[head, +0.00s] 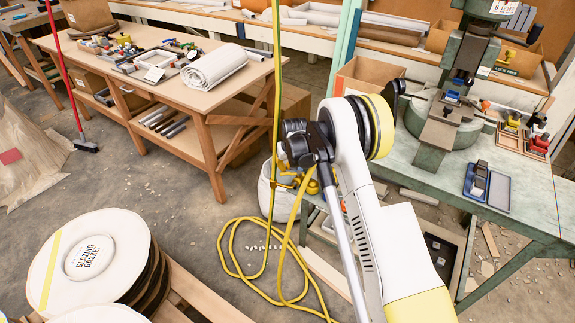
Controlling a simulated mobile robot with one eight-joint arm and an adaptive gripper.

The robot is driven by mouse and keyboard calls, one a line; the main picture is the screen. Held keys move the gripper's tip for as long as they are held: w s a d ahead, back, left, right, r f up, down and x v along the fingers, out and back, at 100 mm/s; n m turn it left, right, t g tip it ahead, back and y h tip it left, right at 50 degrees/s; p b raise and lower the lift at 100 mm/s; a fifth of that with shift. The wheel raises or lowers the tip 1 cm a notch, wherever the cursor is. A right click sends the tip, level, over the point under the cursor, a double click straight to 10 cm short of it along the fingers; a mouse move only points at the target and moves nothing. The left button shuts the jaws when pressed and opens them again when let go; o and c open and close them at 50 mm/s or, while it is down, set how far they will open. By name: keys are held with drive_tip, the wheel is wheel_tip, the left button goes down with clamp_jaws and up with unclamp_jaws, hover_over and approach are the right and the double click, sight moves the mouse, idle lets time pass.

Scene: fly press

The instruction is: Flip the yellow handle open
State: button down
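A yellow hose (277,60) hangs straight down in the head view. Small yellow parts (312,187) show beside it, just below my dark wrist. I cannot tell which of them is the yellow handle, or how it is turned, because my arm covers part of that spot. My gripper (291,150) is the dark shape at the end of my white and yellow arm, close to the hanging hose. Its fingers are too small and dark to tell whether they are open or shut, or whether they touch anything.
A white bucket or sack (267,190) stands below the gripper. The hose lies in loops (240,262) on the floor. A green bench (520,200) with a press (455,100) is at right, a wooden workbench (190,95) at left. Round gasket stacks (55,245) sit at front left.

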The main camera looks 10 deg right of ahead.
drive_tip(key=s+n, duration=0.1)
drive_tip(key=n, duration=0.1)
drive_tip(key=n+y, duration=0.1)
drive_tip(key=shift+s+a+n, duration=0.2)
drive_tip(key=shift+s+n, duration=0.15)
drive_tip(key=shift+n, duration=0.05)
drive_tip(key=n, duration=0.1)
drive_tip(key=s+n+g+y, duration=0.1)
drive_tip(key=n, duration=0.1)
drive_tip(key=shift+s, duration=0.25)
drive_tip(key=shift+s+d, duration=0.1)
drive_tip(key=shift+s, duration=0.05)
idle(0.8)
